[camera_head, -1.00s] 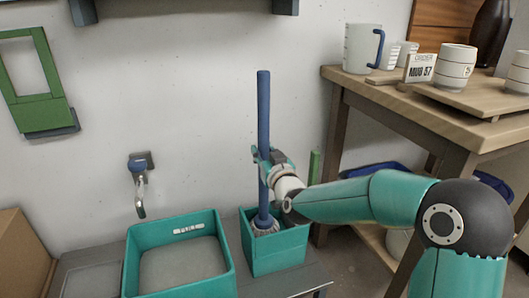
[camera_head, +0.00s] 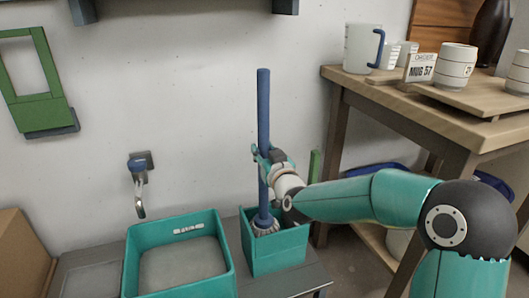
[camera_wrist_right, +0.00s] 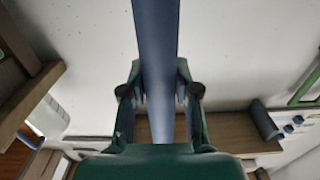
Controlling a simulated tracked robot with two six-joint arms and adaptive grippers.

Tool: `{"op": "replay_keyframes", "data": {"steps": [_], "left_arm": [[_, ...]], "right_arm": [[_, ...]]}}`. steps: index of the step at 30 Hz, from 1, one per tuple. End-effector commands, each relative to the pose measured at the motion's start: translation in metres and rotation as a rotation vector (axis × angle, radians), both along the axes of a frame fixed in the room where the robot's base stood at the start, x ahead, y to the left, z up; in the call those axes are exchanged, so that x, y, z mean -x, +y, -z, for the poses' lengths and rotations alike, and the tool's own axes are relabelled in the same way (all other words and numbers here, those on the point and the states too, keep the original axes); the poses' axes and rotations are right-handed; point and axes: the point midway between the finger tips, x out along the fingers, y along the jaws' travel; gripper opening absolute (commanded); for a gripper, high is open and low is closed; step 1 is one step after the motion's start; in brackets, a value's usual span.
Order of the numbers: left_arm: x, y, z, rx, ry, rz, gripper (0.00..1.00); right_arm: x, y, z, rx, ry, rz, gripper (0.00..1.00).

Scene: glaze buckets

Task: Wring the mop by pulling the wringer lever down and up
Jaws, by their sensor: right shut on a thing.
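The mop (camera_head: 263,110) has a blue handle and stands upright, its pale head (camera_head: 265,228) inside the teal wringer bucket (camera_head: 276,252). My right gripper (camera_head: 264,160) is shut on the blue handle, a little above the bucket rim. In the right wrist view the handle (camera_wrist_right: 157,60) runs between the two fingers. A green upright bar (camera_head: 314,167), perhaps the wringer lever, stands at the bucket's right side, partly behind my right arm. My left gripper is not in view.
A wider teal basin (camera_head: 228,268) with grey contents stands left of the bucket, below a wall tap (camera_head: 140,180). A wooden table (camera_head: 345,80) with mugs (camera_head: 361,48) and a sign (camera_head: 420,68) is at the right. A cardboard box (camera_head: 22,250) is at lower left.

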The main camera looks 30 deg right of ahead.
Motion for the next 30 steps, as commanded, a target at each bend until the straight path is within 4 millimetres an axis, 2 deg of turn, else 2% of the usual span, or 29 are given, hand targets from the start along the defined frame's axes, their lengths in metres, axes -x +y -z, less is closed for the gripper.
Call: {"op": "replay_keyframes", "data": {"steps": [30], "left_arm": [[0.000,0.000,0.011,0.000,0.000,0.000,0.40]], "right_arm": [[0.005,-0.016,-0.003,0.001,-0.006,0.002,0.03]]}}
